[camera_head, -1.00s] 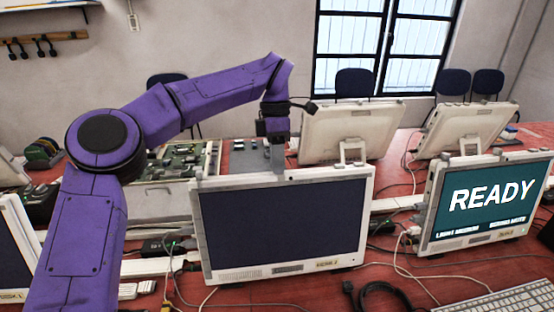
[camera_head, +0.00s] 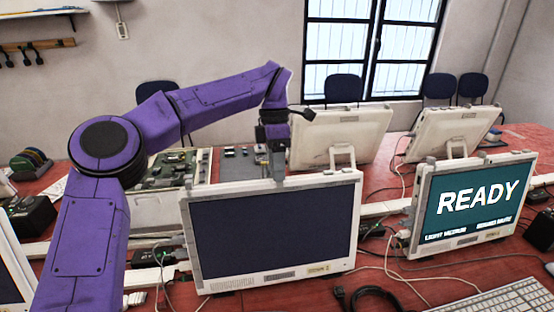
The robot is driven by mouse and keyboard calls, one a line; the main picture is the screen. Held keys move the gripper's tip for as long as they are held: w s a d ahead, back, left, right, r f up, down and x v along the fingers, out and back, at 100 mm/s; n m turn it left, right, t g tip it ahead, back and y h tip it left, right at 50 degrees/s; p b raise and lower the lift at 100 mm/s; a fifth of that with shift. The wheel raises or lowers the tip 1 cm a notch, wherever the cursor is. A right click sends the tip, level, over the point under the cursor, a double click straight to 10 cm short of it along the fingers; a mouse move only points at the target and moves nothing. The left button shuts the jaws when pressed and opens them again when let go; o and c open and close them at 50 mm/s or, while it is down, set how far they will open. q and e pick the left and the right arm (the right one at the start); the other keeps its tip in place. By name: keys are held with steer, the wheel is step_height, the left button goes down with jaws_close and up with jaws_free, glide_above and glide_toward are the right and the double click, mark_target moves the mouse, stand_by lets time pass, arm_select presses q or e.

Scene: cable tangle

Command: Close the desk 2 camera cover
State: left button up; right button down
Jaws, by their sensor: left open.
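A monitor with a dark blank screen (camera_head: 275,232) stands in the middle of the red desk. My left gripper (camera_head: 277,178) points down at the middle of this monitor's top edge. Its fingertips are at or just behind the edge, and I cannot tell whether they touch it. The left gripper is open, though its finger gap is hard to see here. No camera cover can be made out, as the gripper hides that part of the top edge. My right gripper is not in view.
A monitor reading READY (camera_head: 478,205) stands to the right. Two monitors seen from behind (camera_head: 338,135) stand farther back. Circuit boards (camera_head: 165,172) lie behind the blank monitor. Cables (camera_head: 398,262) and a keyboard (camera_head: 505,300) lie at the front right.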

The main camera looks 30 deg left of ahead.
arm_select(q)
steer(key=p+v, duration=0.4)
steer(key=v, duration=0.6)
steer(key=shift+r, duration=0.15)
